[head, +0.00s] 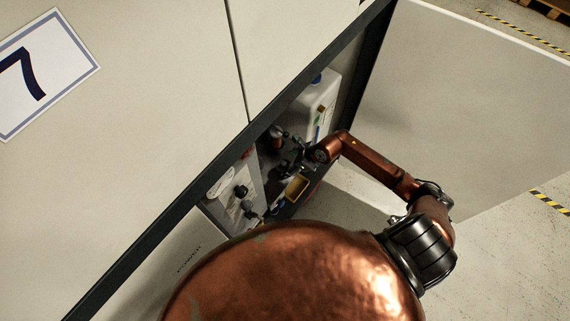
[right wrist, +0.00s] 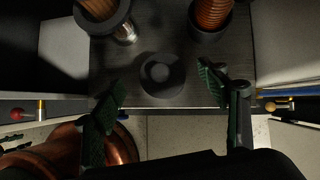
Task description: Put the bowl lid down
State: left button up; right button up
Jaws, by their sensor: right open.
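In the right wrist view a round black lid (right wrist: 161,77) with a raised knob in its middle lies flat on a dark surface (right wrist: 150,40). My right gripper (right wrist: 162,80) is open, with its green-padded fingers on either side of the lid and apart from it. The lid is not held. In the head view my right gripper (head: 305,160) reaches into the open cabinet; its fingers are small and dark there, and I cannot make out the lid. My left gripper is not in view.
In the right wrist view two copper-coloured ribbed parts, one in a black ring (right wrist: 104,14) and one in a black cup (right wrist: 209,22), stand beyond the lid. In the head view a white canister (head: 318,105) stands deeper in the cabinet, and the open door (head: 465,100) is at right.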

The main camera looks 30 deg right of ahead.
jog(key=p+v, duration=0.1)
jog(key=v, duration=0.7)
jog(key=shift+s+r, duration=0.2)
jog(key=shift+r, duration=0.1)
jog(key=shift+f, duration=0.1)
